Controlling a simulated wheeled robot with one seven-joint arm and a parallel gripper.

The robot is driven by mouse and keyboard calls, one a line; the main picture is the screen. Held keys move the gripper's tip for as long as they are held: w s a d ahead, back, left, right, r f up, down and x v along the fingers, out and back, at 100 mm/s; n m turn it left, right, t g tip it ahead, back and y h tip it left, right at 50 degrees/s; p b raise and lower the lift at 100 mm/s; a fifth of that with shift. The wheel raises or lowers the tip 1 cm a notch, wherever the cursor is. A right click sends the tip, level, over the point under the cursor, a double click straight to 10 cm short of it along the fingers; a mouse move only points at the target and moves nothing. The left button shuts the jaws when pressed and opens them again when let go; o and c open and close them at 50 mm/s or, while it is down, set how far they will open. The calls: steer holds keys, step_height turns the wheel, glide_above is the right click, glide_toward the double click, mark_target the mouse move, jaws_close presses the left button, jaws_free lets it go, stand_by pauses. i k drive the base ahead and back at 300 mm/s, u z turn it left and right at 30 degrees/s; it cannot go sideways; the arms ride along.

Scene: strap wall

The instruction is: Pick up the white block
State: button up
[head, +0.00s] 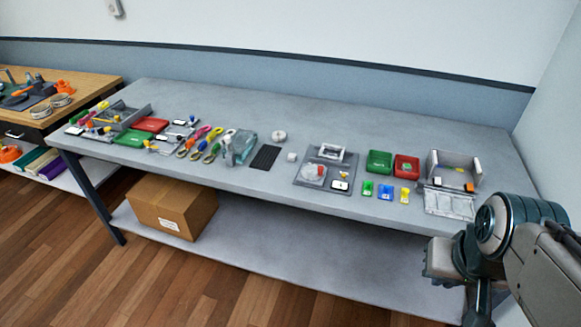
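A small white block (291,156) sits on the grey table (400,130), near the middle of its length. It stands apart, between a black ribbed mat on its left and a grey tray on its right. My arm is at the lower right, in front of the table's right end. My gripper (476,302) is low at the bottom edge of the head view, well to the right of the white block and apart from it. Its fingers are too dark and partly cut off to tell open from shut.
A white roll (279,136) stands just behind the block. The black mat (265,158) and the grey tray (314,183) with parts lie beside it. Green (380,161) and red (406,166) bins stand farther right. A cardboard box (172,208) is on the lower shelf. The table's back strip is clear.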

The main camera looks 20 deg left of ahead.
mark_target(292, 157)
steer(key=u, duration=0.75)
steer(key=i, duration=1)
steer(key=u, duration=0.25)
steer(key=k, duration=0.5)
steer(key=u, duration=1.55)
steer(key=i, duration=1.3)
steer(key=z, duration=2)
